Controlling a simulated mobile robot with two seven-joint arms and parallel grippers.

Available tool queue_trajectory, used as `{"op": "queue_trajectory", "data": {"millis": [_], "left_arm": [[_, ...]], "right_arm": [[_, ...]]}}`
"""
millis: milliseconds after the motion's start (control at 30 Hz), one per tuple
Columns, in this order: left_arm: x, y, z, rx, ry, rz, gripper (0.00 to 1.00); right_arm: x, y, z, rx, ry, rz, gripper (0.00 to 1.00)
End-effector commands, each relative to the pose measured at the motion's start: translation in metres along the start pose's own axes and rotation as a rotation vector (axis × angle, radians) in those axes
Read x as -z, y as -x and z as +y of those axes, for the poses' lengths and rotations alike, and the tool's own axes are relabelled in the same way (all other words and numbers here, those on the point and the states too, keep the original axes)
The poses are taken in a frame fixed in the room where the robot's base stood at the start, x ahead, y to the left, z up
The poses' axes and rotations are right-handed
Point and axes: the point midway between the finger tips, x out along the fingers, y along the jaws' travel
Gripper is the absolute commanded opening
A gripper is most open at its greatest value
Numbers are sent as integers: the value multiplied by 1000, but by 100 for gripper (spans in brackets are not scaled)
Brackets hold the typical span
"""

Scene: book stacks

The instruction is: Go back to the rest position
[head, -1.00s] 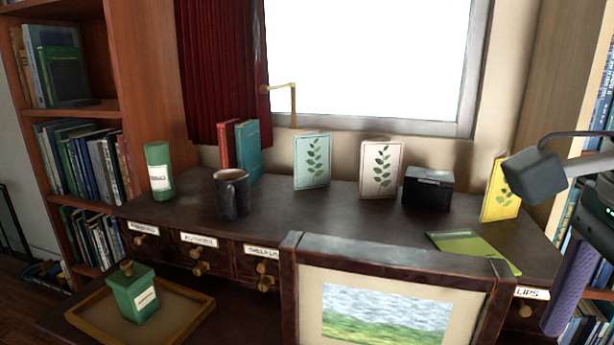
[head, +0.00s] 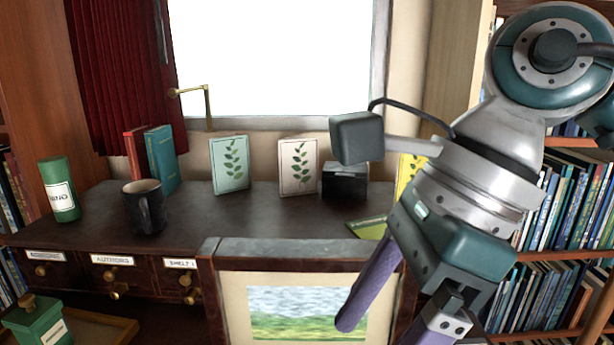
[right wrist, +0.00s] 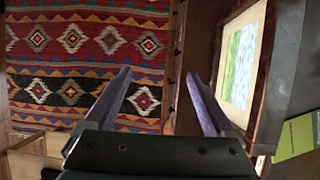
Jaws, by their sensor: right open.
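My right gripper (head: 378,328) hangs fingers down at the right of the head view, in front of the desk and partly over the right side of the framed landscape picture (head: 305,312). Its two purple fingers are apart. In the right wrist view the open fingers (right wrist: 158,76) have nothing between them, with a patterned red rug (right wrist: 90,45) beyond. The framed picture also shows there at the right (right wrist: 238,65). My left gripper is not in view.
The dark desk (head: 280,220) bears a mug (head: 147,208), a green canister (head: 59,190), upright books, leaf-print cards (head: 230,165) and a black box (head: 344,181). My right arm partly hides a yellow card (head: 408,170). Bookshelves (head: 560,200) stand at the right.

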Motion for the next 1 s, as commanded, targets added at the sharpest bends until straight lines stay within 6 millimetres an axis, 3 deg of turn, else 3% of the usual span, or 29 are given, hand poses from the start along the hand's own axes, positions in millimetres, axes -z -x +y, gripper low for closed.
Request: {"op": "queue_trajectory", "data": {"millis": [67,167,267,300,400,467,567,667,733,767,800,900,1000], "left_arm": [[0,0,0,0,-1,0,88],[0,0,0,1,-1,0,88],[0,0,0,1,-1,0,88],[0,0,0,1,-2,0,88],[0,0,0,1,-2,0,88],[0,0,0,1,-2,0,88],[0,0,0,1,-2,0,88],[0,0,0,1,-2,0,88],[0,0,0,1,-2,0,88],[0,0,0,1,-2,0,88],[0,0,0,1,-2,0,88],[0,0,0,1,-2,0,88],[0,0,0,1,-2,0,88]], "right_arm": [[-40,-7,16,-35,-33,-185,89],[-98,0,35,-90,-120,-477,89],[-160,37,48,-170,-303,-862,89],[-178,60,46,-206,-405,-1026,89],[-193,122,25,-294,-719,-1412,89],[-180,153,3,-342,-941,-1620,89],[-128,182,-36,-409,-1361,-1912,89],[-51,174,-62,-443,-1839,-2127,89],[4,151,-65,-442,-2182,-2214,89],[26,138,-62,402,2164,2077,89],[52,120,-54,352,2132,1899,89],[108,71,-18,227,2043,1496,89],[145,28,35,109,1945,1150,89]]}}
